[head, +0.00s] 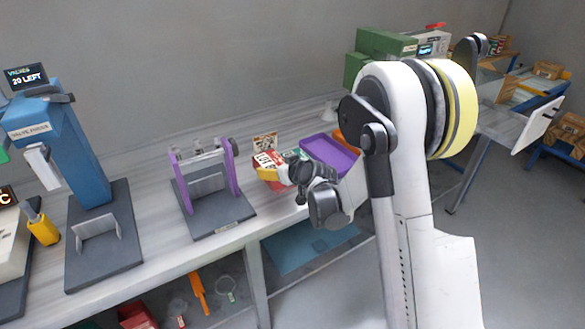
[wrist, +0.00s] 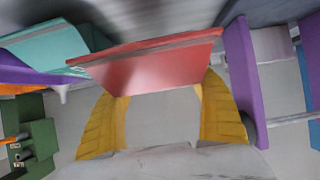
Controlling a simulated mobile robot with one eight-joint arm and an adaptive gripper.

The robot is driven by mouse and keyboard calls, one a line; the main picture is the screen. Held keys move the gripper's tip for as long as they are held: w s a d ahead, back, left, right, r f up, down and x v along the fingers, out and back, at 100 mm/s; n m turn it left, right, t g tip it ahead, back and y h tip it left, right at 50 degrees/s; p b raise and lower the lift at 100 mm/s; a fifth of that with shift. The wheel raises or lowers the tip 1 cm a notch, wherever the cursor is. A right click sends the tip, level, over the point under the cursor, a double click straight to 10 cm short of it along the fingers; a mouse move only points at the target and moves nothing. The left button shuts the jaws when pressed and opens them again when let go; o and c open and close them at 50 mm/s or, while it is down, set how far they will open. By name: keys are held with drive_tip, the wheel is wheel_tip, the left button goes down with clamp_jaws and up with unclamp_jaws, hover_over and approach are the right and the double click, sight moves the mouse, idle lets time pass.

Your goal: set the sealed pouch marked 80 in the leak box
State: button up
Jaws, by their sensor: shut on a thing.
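My gripper (head: 273,173) is at the end of the arm, above the front part of the bench. Its yellow fingers show in the wrist view (wrist: 163,105) and are shut on a red pouch (wrist: 145,65), which spans the gap between the fingertips. In the head view the held pouch (head: 269,160) shows a red and white face with dark print too small to read, so I cannot confirm the 80. A green box with a small lit screen (head: 428,47) stands at the far right end; I cannot tell whether it is the leak box.
A purple-sided stand (head: 234,166) on a dark base is left of my gripper. A purple tray (head: 328,152) lies just behind and right of it. A teal item (wrist: 58,48) is close to the pouch. A blue press (head: 72,150) stands further left. Tables stand at the right.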

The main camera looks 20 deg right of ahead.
drive_tip(key=f, duration=0.1)
drive_tip(key=a+f+b, duration=0.1)
drive_tip(key=w+a+f+b, duration=0.1)
drive_tip(key=f, duration=0.1)
drive_tip(key=shift+f, duration=0.1)
drive_tip(key=shift+f+b, duration=0.3)
drive_tip(key=shift+f, duration=0.1)
drive_tip(key=shift+f, duration=0.2)
drive_tip(key=o, duration=0.9)
drive_tip(key=shift+o, duration=0.2)
drive_tip(key=shift+r, duration=0.1)
